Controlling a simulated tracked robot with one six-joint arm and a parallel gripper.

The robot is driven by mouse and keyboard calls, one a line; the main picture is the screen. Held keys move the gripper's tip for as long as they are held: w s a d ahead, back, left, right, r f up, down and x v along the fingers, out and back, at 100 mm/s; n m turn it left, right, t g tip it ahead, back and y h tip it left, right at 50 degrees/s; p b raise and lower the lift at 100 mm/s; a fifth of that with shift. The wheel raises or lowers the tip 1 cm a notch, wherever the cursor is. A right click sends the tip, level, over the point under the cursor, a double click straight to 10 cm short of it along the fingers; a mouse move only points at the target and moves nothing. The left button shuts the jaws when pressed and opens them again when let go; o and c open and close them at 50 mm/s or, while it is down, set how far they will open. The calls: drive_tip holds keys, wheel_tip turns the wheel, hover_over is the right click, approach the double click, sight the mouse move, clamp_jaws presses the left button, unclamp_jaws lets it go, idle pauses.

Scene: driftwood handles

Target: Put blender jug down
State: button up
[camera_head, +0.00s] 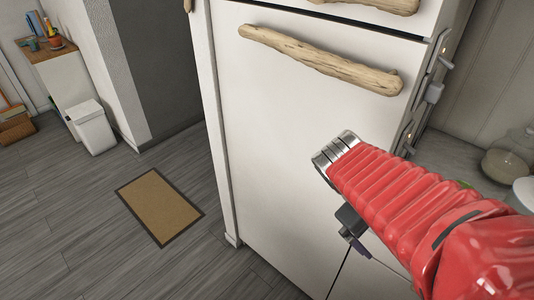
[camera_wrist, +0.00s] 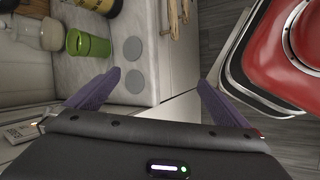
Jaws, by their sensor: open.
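No thing in view is clearly the blender jug. A clear rounded glass vessel (camera_head: 508,160) stands on the counter at the right edge of the head view, partly cut off. In the wrist view, a clear glass vessel (camera_wrist: 40,33) and a green cylindrical container (camera_wrist: 88,43) stand on the counter at upper left; I cannot tell whether either is the jug. My gripper (camera_wrist: 159,79) is open, its two purple fingers wide apart with nothing between them. In the head view my red arm hides part of the white cabinet front.
A white cabinet front (camera_head: 265,130) with a driftwood handle (camera_head: 320,60) fills the middle. The pale counter (camera_wrist: 105,75) has two grey discs (camera_wrist: 133,62). A brown mat (camera_head: 160,205) lies on the wooden floor; a white bin (camera_head: 92,127) stands at far left. The floor between is clear.

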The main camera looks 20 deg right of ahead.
drive_tip(key=w+a+r+m+t+y, duration=0.1)
drive_tip(key=w+a+t+y, duration=0.1)
drive_tip(key=a, duration=0.4)
drive_tip(key=w+a+r+m+t+y, duration=0.1)
drive_tip(key=w+a+r+t+y, duration=0.1)
drive_tip(key=a, duration=0.5)
drive_tip(key=w+a+r+t+y, duration=0.2)
drive_tip(key=a, duration=0.5)
drive_tip(key=shift+a+r+m+t+y, duration=0.2)
drive_tip(key=shift+r+m+t+y, duration=0.1)
drive_tip(key=shift+m+t, duration=0.1)
